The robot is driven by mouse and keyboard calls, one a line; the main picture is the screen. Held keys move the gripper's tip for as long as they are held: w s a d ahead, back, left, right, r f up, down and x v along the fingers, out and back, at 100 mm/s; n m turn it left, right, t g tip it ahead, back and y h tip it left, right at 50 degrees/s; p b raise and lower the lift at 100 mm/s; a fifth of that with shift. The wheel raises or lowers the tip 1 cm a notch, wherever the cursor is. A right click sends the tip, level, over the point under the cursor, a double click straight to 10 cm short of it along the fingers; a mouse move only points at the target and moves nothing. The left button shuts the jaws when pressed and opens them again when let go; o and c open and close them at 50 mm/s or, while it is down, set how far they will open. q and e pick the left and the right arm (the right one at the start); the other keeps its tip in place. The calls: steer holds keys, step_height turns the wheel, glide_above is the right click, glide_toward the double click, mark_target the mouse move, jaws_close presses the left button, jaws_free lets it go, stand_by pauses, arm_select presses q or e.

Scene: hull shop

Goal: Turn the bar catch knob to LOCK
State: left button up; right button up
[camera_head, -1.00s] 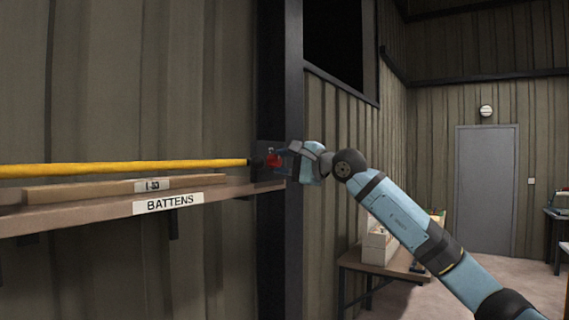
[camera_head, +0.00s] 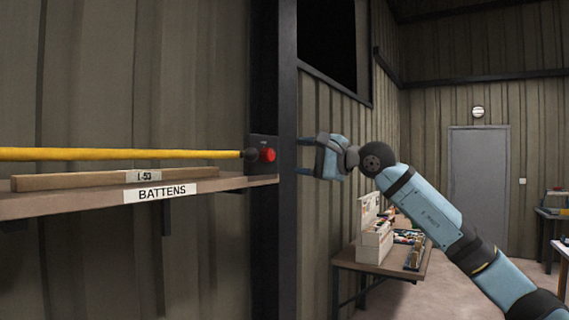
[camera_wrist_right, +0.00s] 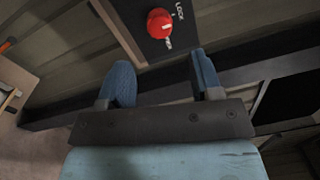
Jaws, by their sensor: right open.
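The bar catch knob (camera_head: 268,155) is round and red on a dark plate (camera_head: 256,143) on the black post, at the end of the yellow bar (camera_head: 120,154). In the right wrist view the knob (camera_wrist_right: 160,24) shows a pale mark, with the word LOCK beside it at upper right and another small label below it, too small to read. I cannot tell for sure which label the mark points at. My right gripper (camera_head: 300,156) is open and empty, to the right of the knob and apart from it. Its fingers (camera_wrist_right: 161,72) also show in the wrist view. My left gripper is out of view.
A shelf (camera_head: 60,203) labelled BATTENS holds a wooden batten (camera_head: 80,180) under the yellow bar. The black post (camera_head: 287,240) stands right of it. A workbench (camera_head: 345,256) with boxes and tools stands behind my right arm. A grey door (camera_head: 478,185) is at the back.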

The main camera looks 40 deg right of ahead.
steer(key=b+v, duration=0.1)
steer(key=v, duration=0.5)
steer(key=shift+s+b, duration=0.3)
steer(key=shift+d, duration=0.1)
